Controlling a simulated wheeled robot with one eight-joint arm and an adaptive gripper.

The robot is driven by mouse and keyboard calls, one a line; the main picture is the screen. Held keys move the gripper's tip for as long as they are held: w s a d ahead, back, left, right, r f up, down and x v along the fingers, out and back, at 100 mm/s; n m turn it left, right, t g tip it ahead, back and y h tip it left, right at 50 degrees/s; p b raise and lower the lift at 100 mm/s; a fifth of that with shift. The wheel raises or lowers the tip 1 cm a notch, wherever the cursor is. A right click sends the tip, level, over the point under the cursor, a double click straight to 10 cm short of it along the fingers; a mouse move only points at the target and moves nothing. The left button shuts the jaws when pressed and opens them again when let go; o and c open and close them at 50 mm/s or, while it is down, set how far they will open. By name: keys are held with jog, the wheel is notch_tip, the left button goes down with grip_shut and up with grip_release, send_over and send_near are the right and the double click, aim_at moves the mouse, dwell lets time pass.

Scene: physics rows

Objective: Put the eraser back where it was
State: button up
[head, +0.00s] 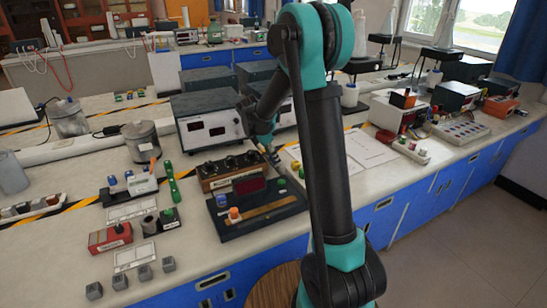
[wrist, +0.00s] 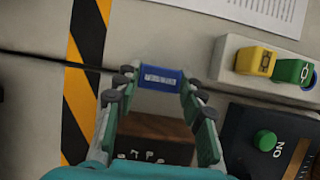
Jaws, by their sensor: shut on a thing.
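In the wrist view, a small blue block with a white printed label, which looks like the eraser (wrist: 161,77), sits between the fingertips of my gripper (wrist: 162,84). The fingers touch its two ends and are shut on it. Pale bench top shows around it; I cannot tell how high it is held. In the head view my gripper (head: 272,155) is over the bench, just right of a wooden box with dark knobs (head: 212,184). The eraser cannot be made out there.
A grey strip (wrist: 228,62) with yellow and green blocks lies right of the eraser. A dark board (wrist: 240,125) with a green button is below that strip. Behind my gripper stands a bench instrument (head: 208,128). White papers (head: 368,150) lie to the right.

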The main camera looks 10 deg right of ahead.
jog(key=o, duration=1.2)
jog(key=shift+f, duration=0.1)
jog(key=v, duration=1.2)
